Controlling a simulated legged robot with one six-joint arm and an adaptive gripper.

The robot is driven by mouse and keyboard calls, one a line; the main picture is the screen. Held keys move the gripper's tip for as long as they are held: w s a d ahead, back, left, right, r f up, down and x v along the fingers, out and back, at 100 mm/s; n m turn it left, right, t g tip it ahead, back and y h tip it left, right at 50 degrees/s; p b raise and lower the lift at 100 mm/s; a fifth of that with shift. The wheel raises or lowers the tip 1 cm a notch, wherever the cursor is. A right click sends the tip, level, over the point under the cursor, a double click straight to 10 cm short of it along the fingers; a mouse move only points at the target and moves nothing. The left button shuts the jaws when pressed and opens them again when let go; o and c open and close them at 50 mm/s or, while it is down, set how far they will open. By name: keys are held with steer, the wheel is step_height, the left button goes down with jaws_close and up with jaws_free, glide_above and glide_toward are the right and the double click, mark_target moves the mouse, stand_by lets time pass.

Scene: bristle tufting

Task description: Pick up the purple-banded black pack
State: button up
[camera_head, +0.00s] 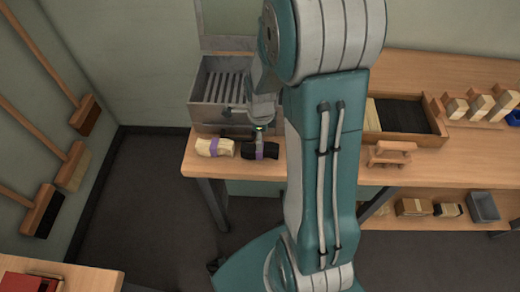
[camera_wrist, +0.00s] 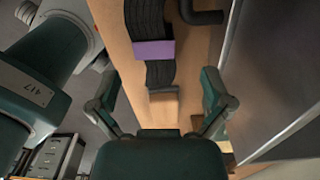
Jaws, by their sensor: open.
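The black pack (camera_head: 268,151) with a purple band lies on the workbench near its front edge, partly behind my gripper and arm in the head view. In the wrist view the black pack (camera_wrist: 160,73) lies lengthwise, its purple band (camera_wrist: 153,50) across it. My gripper (camera_head: 259,127) is over the pack in the head view. In the wrist view my gripper (camera_wrist: 158,76) is open, one finger on each side of the pack's near part, with clear gaps. Nothing is held.
A cream pack (camera_head: 203,146) with a purple band lies left of the black pack. A grey metal box with slats (camera_head: 208,112) stands behind them. A wooden tray (camera_head: 371,122) stands right of my arm.

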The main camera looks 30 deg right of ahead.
steer(key=f, duration=0.5)
steer(key=shift+s+a, duration=0.2)
steer(key=shift+a, duration=0.1)
steer(key=shift+f, duration=0.4)
steer(key=shift+c, duration=0.3)
steer(key=c, duration=1.1)
